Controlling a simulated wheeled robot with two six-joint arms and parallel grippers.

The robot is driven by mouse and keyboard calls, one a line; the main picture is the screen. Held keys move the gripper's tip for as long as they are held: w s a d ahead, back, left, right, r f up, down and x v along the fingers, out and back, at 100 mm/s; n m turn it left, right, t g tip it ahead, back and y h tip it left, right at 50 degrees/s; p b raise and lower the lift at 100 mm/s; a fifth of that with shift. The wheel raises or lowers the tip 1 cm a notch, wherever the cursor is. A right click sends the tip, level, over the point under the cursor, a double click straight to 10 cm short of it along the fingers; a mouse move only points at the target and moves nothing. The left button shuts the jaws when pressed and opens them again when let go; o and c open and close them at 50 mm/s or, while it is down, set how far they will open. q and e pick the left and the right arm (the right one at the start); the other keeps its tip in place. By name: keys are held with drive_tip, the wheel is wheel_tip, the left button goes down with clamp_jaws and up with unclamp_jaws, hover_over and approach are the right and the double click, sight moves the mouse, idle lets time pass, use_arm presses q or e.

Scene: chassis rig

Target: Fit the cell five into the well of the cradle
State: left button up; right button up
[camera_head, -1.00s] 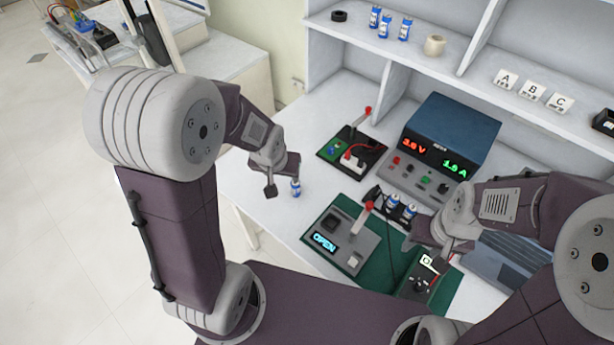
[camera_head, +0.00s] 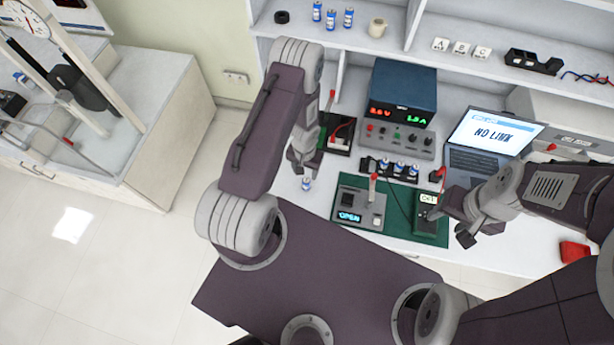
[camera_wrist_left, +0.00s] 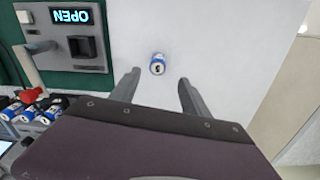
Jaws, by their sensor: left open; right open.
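Cell five, taken to be the lone blue-and-white cell (camera_head: 307,184), stands upright on the white bench; it also shows in the left wrist view (camera_wrist_left: 157,64). The grey unit with the lit OPEN display, seemingly the cradle (camera_head: 375,217), sits on the green mat to its right. Its dark square well (camera_wrist_left: 84,47) looks empty in the left wrist view. A red-knobbed lever stands beside the well. My left gripper (camera_head: 301,170) is open and empty close to the cell; in the wrist view the cell lies just beyond and between the fingertips. My right gripper (camera_head: 450,226) is open near the tester.
A black rack (camera_head: 370,165) holds several cells behind the mat. A small tester (camera_head: 428,226) sits at the mat's right. The bench around the lone cell is clear.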

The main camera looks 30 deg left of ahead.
sight(307, 180)
use_arm(q)
drive_tip(key=shift+d+r, duration=0.15)
drive_tip(key=shift+r, duration=0.1)
drive_tip(key=shift+f+b, duration=0.4)
wheel_tip(307, 180, down, 4)
drive_tip(key=b, duration=0.3)
drive_tip(key=shift+r, duration=0.35)
drive_tip(key=f+b, duration=0.4)
drive_tip(key=f, duration=0.1)
drive_tip(key=shift+w+f, duration=0.2)
drive_tip(key=shift+r, duration=0.2)
clamp_jaws()
use_arm(e)
wheel_tip(307, 180, down, 7)
drive_tip(key=shift+w+d+f, duration=0.15)
drive_tip(key=shift+d+f, duration=0.05)
